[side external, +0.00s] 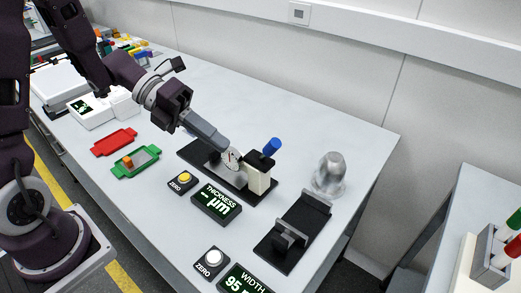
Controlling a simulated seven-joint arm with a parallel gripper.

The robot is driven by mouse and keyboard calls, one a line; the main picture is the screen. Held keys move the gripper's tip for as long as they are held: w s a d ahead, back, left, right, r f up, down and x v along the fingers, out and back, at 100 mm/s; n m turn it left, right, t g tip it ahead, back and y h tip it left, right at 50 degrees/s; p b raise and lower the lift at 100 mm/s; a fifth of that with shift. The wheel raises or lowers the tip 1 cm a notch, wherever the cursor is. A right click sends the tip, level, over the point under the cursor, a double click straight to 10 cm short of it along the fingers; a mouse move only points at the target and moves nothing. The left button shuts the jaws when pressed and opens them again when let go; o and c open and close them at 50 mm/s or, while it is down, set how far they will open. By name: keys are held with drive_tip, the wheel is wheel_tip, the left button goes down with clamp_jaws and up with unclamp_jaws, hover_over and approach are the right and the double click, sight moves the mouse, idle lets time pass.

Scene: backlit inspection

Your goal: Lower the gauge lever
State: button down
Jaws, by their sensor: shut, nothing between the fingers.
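The thickness gauge (260,177) stands on a black base on the white table, with a pale upright block and a round dial. Its lever, with a blue knob (272,146), sticks up at a tilt from the top of the block. My gripper (229,153) reaches in from the upper left and its tip is close to the dial, left of the blue knob. The fingers are shut with nothing visible between them. I cannot tell whether the tip touches the gauge. The thickness display (216,203) in front reads "– µm".
A zero box with a yellow button (183,179) sits left of the display. Red (114,141) and green (136,162) trays lie left. Table behind the gauge is clear.

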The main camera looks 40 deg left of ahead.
sight(268, 150)
drive_tip(key=shift+w+a+f+n, duration=0.2)
drive_tip(key=shift+w+n, duration=0.05)
drive_tip(key=shift+n, duration=0.25)
drive_tip(key=x, duration=1.1)
drive_tip(key=w+a+r, duration=0.1)
drive_tip(key=w+a, duration=0.1)
drive_tip(key=w, duration=0.1)
drive_tip(key=shift+a+r, duration=0.3)
drive_tip(key=shift+r, duration=0.05)
